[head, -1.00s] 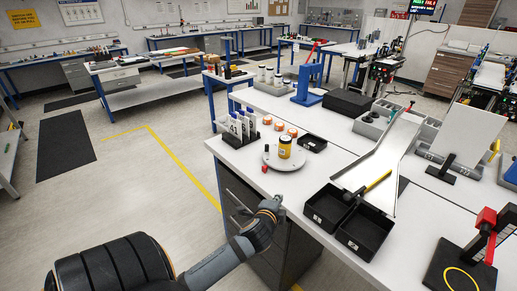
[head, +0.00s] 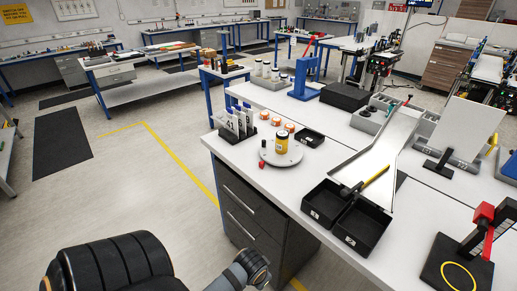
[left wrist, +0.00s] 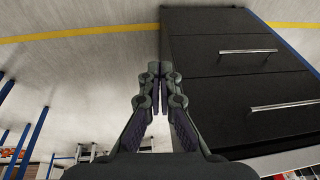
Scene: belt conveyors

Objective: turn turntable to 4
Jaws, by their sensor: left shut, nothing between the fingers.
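The turntable (head: 267,157) is a round, light grey disc near the left edge of the white workbench. A yellow jar (head: 282,143) with a dark lid stands on it, and a small red piece (head: 262,163) is at its left rim. Any numbers on the turntable are too small to read. My left gripper (left wrist: 160,75) is shut and empty in the left wrist view, in front of the dark drawer cabinet. In the head view my left arm is low, below and apart from the turntable; its fingers do not show there. My right gripper is not in view.
Behind the turntable are a card rack (head: 235,124) and orange-lidded jars (head: 277,121). Black bins (head: 361,226) and a metal chute (head: 396,135) stand to its right. The drawer cabinet (head: 250,205) is below the bench edge.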

